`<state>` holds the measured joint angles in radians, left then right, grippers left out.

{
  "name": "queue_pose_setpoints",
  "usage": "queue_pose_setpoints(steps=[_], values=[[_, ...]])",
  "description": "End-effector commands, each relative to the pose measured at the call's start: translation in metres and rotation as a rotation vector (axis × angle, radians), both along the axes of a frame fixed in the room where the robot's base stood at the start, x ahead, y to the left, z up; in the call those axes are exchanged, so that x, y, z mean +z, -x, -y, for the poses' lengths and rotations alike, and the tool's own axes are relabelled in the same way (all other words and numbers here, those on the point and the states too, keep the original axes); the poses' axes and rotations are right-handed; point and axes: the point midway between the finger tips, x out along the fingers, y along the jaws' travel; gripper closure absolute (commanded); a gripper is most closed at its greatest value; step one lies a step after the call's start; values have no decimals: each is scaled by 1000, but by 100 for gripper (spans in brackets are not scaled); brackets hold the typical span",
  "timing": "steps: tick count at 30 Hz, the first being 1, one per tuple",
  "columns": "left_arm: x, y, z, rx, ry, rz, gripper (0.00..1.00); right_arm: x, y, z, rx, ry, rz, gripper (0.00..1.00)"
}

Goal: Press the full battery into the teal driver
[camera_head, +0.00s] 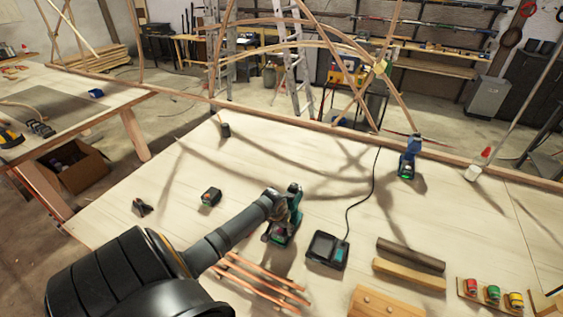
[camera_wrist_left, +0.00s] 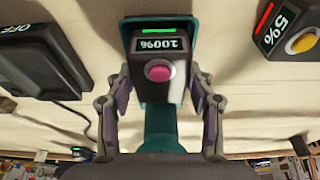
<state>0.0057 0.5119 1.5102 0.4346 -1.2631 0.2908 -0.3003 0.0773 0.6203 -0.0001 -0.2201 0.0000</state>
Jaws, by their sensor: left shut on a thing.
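The teal driver (camera_head: 293,192) stands on the pale table in the head view; its teal body also shows behind the battery in the wrist view (camera_wrist_left: 160,122). The full battery (camera_wrist_left: 161,58) reads 100%, with a green bar and a pink button. It sits at the driver's foot, framed by teal; I cannot tell whether a gap is left between them. My left gripper (camera_wrist_left: 160,85) is shut on the full battery, one finger at each side. In the head view my arm partly hides the left gripper (camera_head: 280,212). My right gripper is out of view.
A battery reading 5% (camera_wrist_left: 288,38), also in the head view (camera_head: 210,197), lies left of the driver there. The charger (camera_head: 327,249) reads OFF and stands close on the right. Copper-coloured rods (camera_head: 262,281), wood blocks (camera_head: 409,272) and a blue driver (camera_head: 408,160) lie around.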

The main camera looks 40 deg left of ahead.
Motion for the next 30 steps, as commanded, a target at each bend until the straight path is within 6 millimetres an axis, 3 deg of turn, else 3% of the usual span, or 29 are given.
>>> queue_pose_setpoints(steps=[30], values=[[0,0,0,0,-1,2,92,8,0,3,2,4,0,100]])
